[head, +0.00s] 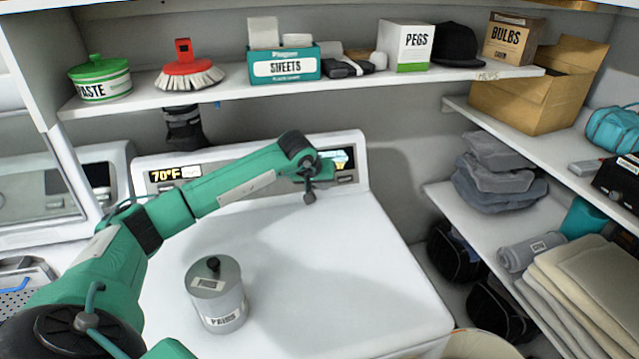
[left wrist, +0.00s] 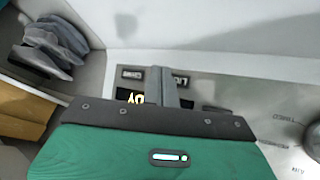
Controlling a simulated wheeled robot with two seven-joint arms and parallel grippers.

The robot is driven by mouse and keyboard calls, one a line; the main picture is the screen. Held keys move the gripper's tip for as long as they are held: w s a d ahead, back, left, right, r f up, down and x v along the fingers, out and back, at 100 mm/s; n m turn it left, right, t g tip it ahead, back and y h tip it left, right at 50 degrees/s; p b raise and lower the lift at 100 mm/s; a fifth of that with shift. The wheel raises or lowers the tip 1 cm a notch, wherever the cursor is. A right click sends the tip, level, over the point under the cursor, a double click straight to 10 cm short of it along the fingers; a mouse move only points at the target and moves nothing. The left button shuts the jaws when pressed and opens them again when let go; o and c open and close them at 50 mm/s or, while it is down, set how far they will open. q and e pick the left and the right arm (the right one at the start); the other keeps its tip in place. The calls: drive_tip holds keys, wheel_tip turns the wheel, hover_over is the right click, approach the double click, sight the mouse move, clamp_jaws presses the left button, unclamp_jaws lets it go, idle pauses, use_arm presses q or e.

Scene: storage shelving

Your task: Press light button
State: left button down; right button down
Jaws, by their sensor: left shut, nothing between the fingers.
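The white appliance's back panel (head: 250,176) carries a lit display at its right end, partly behind my left gripper (head: 324,172). In the left wrist view the panel appears upside down. A dark button (left wrist: 181,79) there has a partly covered label that looks like "LIGHT", and another small labelled button (left wrist: 132,73) lies beside it. My left gripper (left wrist: 162,80) is shut and empty, its fingertips at the panel beside the "LIGHT" label. I cannot tell whether they touch the button. My right gripper is not in view.
A grey canister (head: 216,297) stands on the appliance top (head: 320,270), which is otherwise clear. Side shelves (head: 500,225) on the right hold folded cloths and a cardboard box (head: 530,102).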

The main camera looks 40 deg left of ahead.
use_arm(q)
drive_tip(key=shift+s+d+r, duration=0.35)
drive_tip(key=shift+s+d, duration=0.15)
drive_tip(key=shift+d, duration=0.05)
drive_tip(key=shift+s+d+r, duration=0.3)
drive_tip(key=shift+s+d, duration=0.15)
drive_tip(key=shift+d, duration=0.1)
drive_tip(key=shift+f, duration=0.1)
